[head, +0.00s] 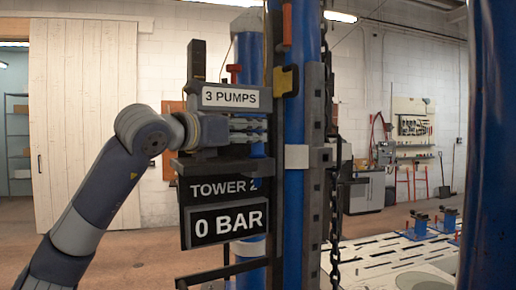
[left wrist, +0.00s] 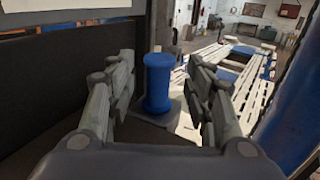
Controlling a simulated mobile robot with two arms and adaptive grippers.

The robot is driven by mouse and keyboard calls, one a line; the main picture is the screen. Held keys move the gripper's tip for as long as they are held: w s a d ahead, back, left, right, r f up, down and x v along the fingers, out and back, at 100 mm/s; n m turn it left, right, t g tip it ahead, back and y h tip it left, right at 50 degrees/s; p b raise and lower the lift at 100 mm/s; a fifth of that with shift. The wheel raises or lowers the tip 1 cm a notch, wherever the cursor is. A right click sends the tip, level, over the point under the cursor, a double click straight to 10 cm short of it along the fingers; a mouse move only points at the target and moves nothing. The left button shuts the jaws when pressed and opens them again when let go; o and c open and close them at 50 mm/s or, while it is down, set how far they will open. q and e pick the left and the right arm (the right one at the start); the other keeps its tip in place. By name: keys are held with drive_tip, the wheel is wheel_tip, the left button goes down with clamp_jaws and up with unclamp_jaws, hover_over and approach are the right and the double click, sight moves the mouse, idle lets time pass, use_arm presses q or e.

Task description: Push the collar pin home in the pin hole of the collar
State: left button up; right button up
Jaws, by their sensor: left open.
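My left gripper (head: 262,130) reaches in from the left, in front of the blue tower post, between the "3 PUMPS" box and the "TOWER 2" sign. In the left wrist view its two grey fingers (left wrist: 160,68) stand apart. A blue, spool-shaped cylinder (left wrist: 158,84) shows upright between and beyond the fingers; I cannot tell if they touch it. A grey bracket (head: 320,157) crosses the tower post just right of the gripper; I cannot tell whether it is the collar. I cannot make out the collar pin or pin hole for certain. My right gripper is out of view.
The "3 PUMPS" box (head: 229,97) is just above the gripper, the "0 BAR" display (head: 226,221) below. A yellow-and-black part (head: 287,81) sits on the tower. A chain (head: 335,215) hangs to its right. A slotted bench (head: 385,256) lies beyond.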

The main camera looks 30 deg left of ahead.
sight(253, 131)
use_arm(q)
drive_tip(key=w+p, duration=0.2)
drive_tip(key=w, duration=0.2)
drive_tip(key=shift+w, duration=0.45)
drive_tip(key=shift+s, duration=0.1)
clamp_jaws()
